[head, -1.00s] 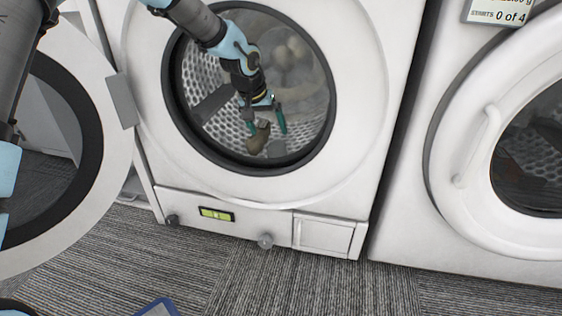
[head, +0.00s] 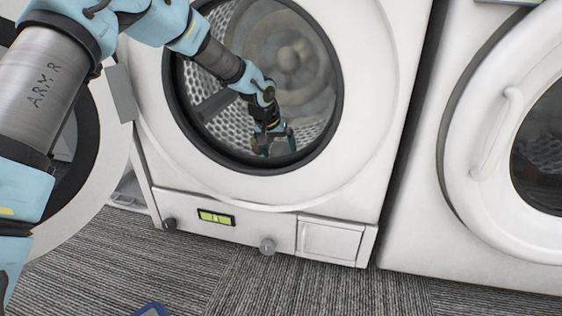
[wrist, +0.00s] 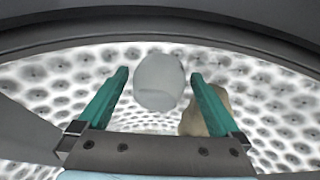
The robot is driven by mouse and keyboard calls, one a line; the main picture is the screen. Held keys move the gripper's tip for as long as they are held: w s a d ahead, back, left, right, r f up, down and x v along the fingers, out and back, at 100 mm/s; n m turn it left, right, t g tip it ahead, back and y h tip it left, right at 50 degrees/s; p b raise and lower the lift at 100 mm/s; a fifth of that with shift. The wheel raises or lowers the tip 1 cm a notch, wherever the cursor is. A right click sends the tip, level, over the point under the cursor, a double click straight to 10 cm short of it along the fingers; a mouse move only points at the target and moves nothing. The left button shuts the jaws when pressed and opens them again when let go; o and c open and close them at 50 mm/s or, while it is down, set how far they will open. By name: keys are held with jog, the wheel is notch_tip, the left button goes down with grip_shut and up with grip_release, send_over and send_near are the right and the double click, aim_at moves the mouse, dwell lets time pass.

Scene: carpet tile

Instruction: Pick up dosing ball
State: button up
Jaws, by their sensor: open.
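The likely dosing ball, a pale grey rounded thing (wrist: 160,85), shows in the wrist view in the gap between my fingertips, with space on both sides. I cannot tell whether it lies between the fingers or beyond them. In the head view I cannot make it out clearly. My gripper (head: 275,144) (wrist: 160,73) is open, with green fingers, and reaches down inside the washer drum (head: 222,122), low near the front rim. A brown thing (wrist: 210,112) lies close to the right finger, partly behind it; it also shows beside the gripper in the head view (head: 257,148).
The dark round door rim (head: 195,140) surrounds my arm. The open washer door (head: 105,165) stands at the left. A second washer with a shut door (head: 475,150) is at the right. A blue-edged object (head: 152,309) lies on the carpet.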

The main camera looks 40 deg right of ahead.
jog(key=c, duration=1.2)
jog(key=shift+r, duration=0.15)
